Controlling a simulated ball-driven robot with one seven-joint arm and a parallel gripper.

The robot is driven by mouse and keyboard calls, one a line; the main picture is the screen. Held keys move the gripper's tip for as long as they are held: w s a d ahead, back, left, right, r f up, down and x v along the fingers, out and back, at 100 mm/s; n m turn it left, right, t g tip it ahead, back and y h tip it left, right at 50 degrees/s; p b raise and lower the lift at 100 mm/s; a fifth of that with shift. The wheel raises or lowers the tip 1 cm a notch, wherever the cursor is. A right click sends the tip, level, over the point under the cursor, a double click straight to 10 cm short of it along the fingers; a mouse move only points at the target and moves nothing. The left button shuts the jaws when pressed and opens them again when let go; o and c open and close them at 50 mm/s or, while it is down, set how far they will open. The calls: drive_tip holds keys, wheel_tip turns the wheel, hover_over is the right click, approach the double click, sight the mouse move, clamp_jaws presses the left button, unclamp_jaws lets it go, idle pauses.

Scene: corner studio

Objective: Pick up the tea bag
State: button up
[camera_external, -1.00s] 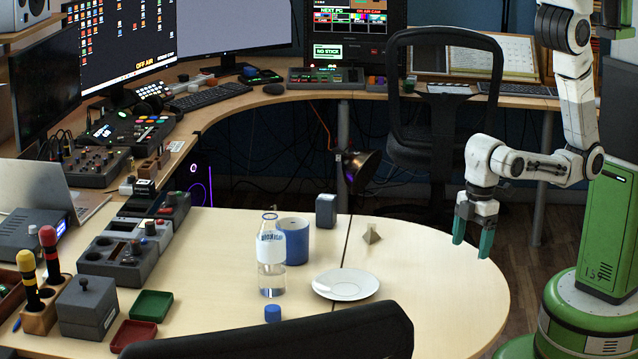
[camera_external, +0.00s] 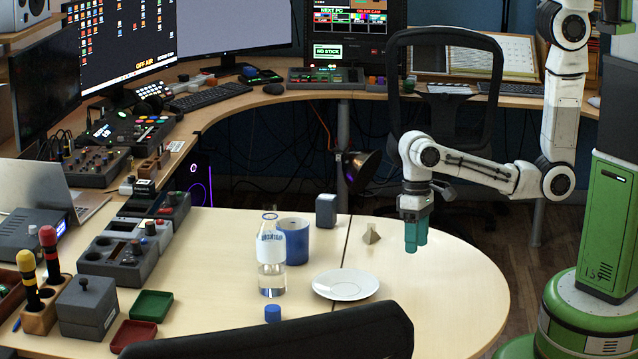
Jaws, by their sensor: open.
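The tea bag (camera_external: 371,234) is a small beige-grey pyramid. It stands on the light wooden table, right of the seam and behind the white saucer (camera_external: 345,284). My gripper (camera_external: 416,247) has green fingers pointing down. It is above the right part of the table, to the right of the tea bag and apart from it. It is open, though the fingers look close together from this angle, and I see nothing between them.
A blue mug (camera_external: 294,241), a bottle with a white label (camera_external: 271,262) and a dark grey box (camera_external: 326,210) stand left of the tea bag. A blue cap (camera_external: 272,313) lies in front. A black chair back (camera_external: 290,336) rises at the near edge. The table's right end (camera_external: 460,290) is clear.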

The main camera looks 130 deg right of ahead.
drive_tip(key=s+d+r+m+t+y, duration=0.1)
drive_tip(key=s+d+r+m, duration=0.15)
drive_tip(key=d+m, duration=0.9)
drive_tip(key=m+t, duration=0.1)
drive_tip(key=m, duration=0.2)
hover_over(371, 225)
drive_tip(key=s+d, duration=0.2)
drive_tip(key=shift+f, duration=0.95)
drive_tip(key=shift+a+x, duration=0.15)
drive_tip(key=shift+x, duration=1.25)
drive_tip(key=shift+a+x, duration=0.15)
drive_tip(key=shift+x, duration=1.3)
drive_tip(key=shift+w+r, duration=0.15)
drive_tip(key=shift+c, duration=0.4)
clamp_jaws()
